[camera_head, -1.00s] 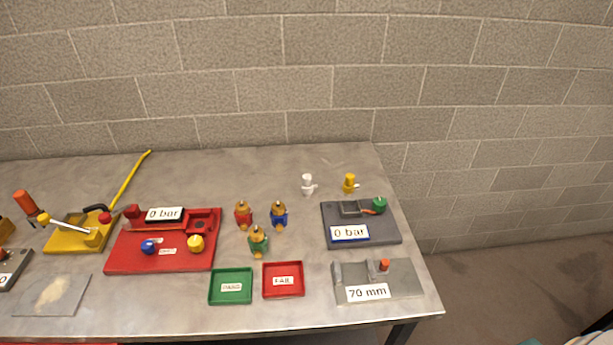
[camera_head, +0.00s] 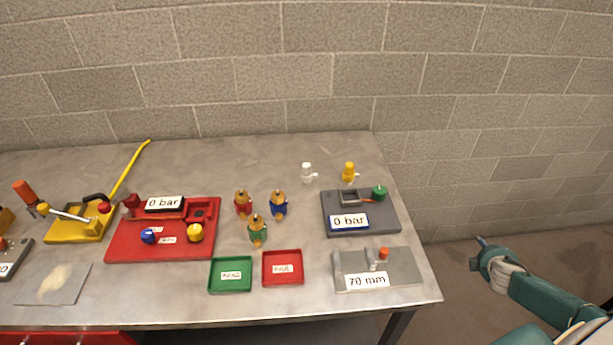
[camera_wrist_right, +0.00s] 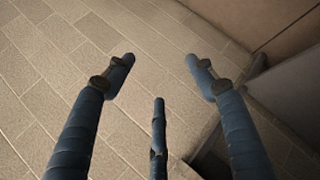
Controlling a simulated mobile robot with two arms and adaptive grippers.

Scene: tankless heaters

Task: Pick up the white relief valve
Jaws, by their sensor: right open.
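The white relief valve (camera_head: 307,172) stands upright near the back right of the grey metal table, with a small side outlet facing right. A yellow valve (camera_head: 349,172) of similar shape stands to its right. My right gripper comes in from the right in the head view, off the table's right side and well away from the white valve; its fingertips (camera_head: 482,241) point left there. In the right wrist view my right gripper (camera_wrist_right: 160,75) is open and empty, with fingers spread over a tiled surface. My left gripper is in neither view.
A dark grey "0 bar" plate (camera_head: 384,224) with a green knob is in front of the yellow valve. A "70 mm" block (camera_head: 405,268), green tray (camera_head: 230,287), red tray (camera_head: 299,279) and several coloured valves fill the front and middle. The table's back middle (camera_head: 225,165) is clear.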

